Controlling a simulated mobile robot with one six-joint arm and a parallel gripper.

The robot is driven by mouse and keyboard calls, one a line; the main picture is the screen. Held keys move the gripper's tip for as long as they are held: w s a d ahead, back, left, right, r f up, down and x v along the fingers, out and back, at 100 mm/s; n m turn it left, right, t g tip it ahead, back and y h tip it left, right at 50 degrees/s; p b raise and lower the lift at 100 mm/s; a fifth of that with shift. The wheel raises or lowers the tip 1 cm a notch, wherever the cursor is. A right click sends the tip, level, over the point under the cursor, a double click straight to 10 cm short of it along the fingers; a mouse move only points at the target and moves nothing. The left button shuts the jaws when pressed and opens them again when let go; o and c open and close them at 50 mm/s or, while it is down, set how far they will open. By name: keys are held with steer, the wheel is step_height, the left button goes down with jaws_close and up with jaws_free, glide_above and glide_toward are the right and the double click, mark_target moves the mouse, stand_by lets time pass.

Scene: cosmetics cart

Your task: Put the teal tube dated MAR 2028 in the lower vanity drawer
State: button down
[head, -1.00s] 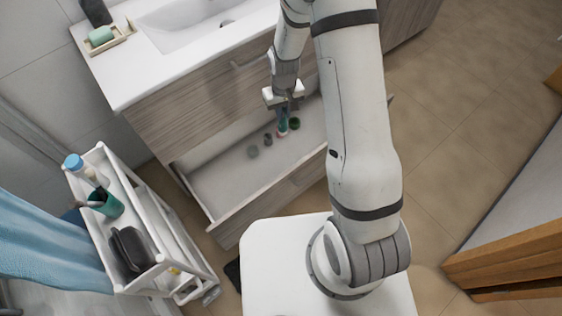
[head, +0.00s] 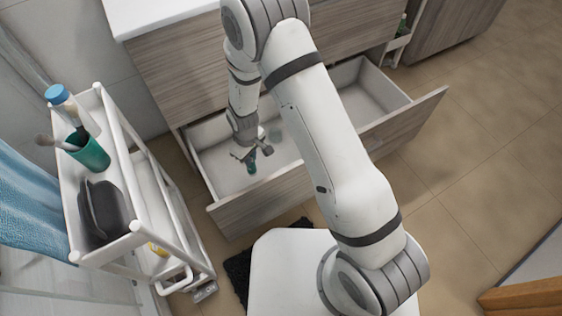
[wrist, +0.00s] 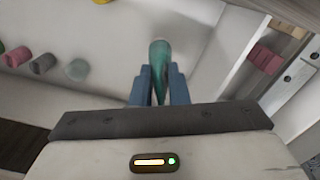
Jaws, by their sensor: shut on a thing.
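My gripper (head: 250,153) is low over the left part of the open lower vanity drawer (head: 262,200). It is shut on a teal tube (head: 252,165), which hangs below the fingers in the head view. In the wrist view my gripper (wrist: 161,85) has its two blue fingers on either side of the teal tube (wrist: 160,58), above the pale drawer floor. I cannot read any date on it, nor tell whether its end touches the floor.
Several small things stand in the drawer, including a grey-green one (wrist: 77,70), a dark mauve one (wrist: 43,63) and a yellow one (wrist: 101,1). A white cart (head: 140,240) with a green cup (head: 90,152) and a dark case (head: 104,210) stands left of the drawer.

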step_height(320, 180, down, 18)
steer(key=b, duration=0.4)
steer(key=shift+f, duration=0.1)
steer(key=c, duration=1.4)
jaws_free()
